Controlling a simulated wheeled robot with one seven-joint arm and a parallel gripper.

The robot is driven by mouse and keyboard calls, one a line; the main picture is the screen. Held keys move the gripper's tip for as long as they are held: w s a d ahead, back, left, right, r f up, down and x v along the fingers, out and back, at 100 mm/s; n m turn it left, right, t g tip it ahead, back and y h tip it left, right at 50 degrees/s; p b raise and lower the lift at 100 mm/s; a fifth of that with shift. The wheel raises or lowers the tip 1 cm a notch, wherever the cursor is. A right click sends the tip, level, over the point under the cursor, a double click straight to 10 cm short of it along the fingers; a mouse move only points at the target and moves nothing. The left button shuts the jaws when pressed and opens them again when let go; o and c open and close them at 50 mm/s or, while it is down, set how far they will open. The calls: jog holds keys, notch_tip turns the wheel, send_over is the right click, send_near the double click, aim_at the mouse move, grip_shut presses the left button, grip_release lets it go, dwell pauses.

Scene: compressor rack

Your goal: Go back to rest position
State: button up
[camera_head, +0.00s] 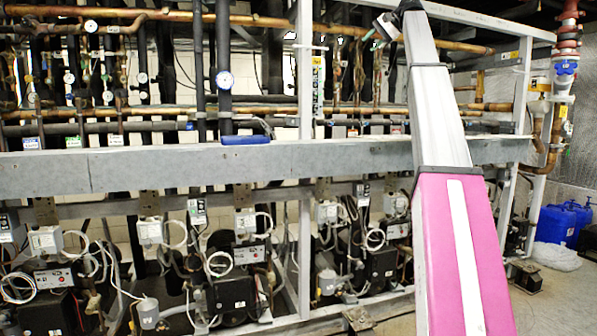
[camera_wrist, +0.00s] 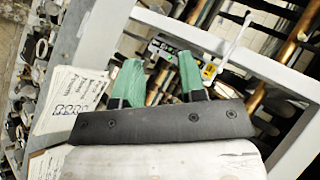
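My gripper (camera_wrist: 161,62) shows in the wrist view with two green fingertips standing apart. It is open, and nothing is seen held between them. Behind the fingers are a pale frame bar and a small panel (camera_wrist: 172,50) with a green light or label; whether the fingers touch anything cannot be told. In the head view my pink and silver arm reaches up from the lower right. My gripper (camera_head: 384,28) is small there, at the arm's far end in front of the upper pipes of the compressor rack (camera_head: 200,165).
A long grey beam crosses the rack's front, with a blue object (camera_head: 245,140) on it. Compressors (camera_head: 235,293) sit below. Blue containers (camera_head: 562,224) stand on the floor at right. A vertical pipe with a blue valve (camera_head: 566,68) is at upper right. Some floor is free at lower right.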

jog(key=s+a+f+m+g+h, duration=0.1)
jog(key=a+f+h, duration=0.15)
jog(key=f, duration=2.85)
jog(key=a+f+h, duration=0.2)
jog(key=a+f, duration=0.1)
jog(key=f, duration=2.7)
jog(key=s+a+f+n+g+h, duration=0.1)
jog(key=s+f+h, duration=0.1)
jog(key=s+f, duration=1.5)
jog(key=s+a+f+n+g+h, duration=0.1)
jog(key=s+f+n+g+h, duration=0.1)
jog(key=s+f, duration=1.5)
notch_tip(320, 180, down, 5)
jog(key=shift+a+f+n+h, duration=0.2)
jog(key=shift+a+n+h, duration=0.1)
jog(key=shift+a+h, duration=0.15)
